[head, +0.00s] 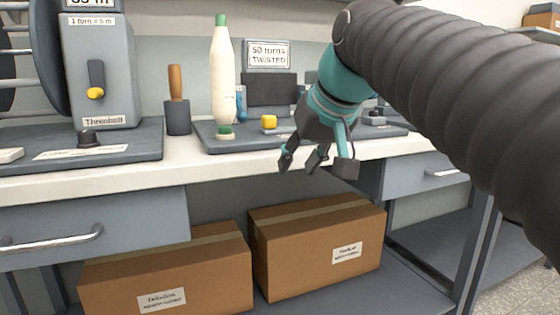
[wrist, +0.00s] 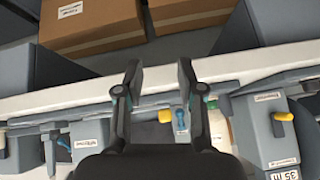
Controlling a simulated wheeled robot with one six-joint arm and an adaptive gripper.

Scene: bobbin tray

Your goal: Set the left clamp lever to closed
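A blue lever (head: 240,105) stands upright at the left end of the twisting fixture, just right of the white bobbin; I take it as the left clamp lever. It also shows in the wrist view (wrist: 180,122), beyond and between my fingers, beside a yellow knob (wrist: 166,116). A second blue lever (wrist: 62,143) is at the left of the wrist view; the arm hides that area in the head view. My gripper (head: 316,162) is open and empty, in front of the bench edge, apart from the levers. Whether the lever is open or closed is unclear.
A white bobbin with green ends (head: 223,80) and a wooden-handled tool in a grey holder (head: 178,115) stand left of the lever. The grey counter box with a yellow-tipped crank (head: 100,75) is farther left. Cardboard boxes (head: 318,240) sit beneath the bench.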

